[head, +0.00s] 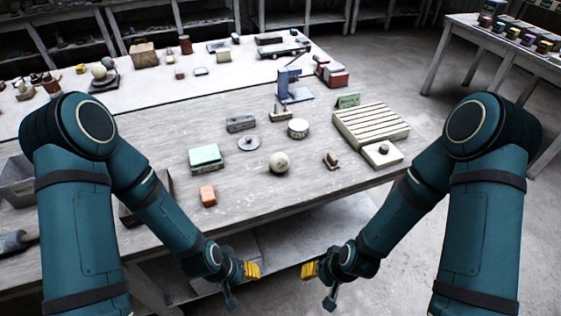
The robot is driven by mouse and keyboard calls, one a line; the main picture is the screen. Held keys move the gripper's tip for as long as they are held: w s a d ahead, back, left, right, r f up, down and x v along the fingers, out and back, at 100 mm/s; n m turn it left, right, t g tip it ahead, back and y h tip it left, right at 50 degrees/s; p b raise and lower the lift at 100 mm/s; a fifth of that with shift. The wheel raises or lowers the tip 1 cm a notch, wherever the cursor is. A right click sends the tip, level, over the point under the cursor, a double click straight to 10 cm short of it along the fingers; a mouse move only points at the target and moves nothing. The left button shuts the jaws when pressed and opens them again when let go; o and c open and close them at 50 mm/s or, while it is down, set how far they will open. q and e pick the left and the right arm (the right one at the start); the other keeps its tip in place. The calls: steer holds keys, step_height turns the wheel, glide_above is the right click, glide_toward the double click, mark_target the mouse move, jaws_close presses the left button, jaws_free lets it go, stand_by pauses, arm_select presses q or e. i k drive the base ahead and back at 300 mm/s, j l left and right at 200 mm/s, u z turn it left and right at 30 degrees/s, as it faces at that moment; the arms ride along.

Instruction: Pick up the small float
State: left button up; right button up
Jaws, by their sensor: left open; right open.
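A small brown piece with a raised grip (332,160) lies at the right front of the workbench (310,195); it looks like the small float, but it is too small to be sure. My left gripper (243,284) is open and empty, off the bench's front edge, low in the picture. My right gripper (318,287) is open and empty beside it, also short of the edge. Neither touches anything on the bench.
A green-topped block (205,157) and an orange block (208,196) lie left of the sphere. A round tin (298,128) stands behind it. A slatted rack (371,124) and a white box with a dark knob (383,153) are at right. The front strip is mostly clear.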

mark_target(331, 160)
steer(key=i+l+u, duration=0.2)
steer(key=l, duration=0.15)
steer(key=i+l+u, duration=0.45)
steer(key=l, duration=0.25)
steer(key=k, duration=0.1)
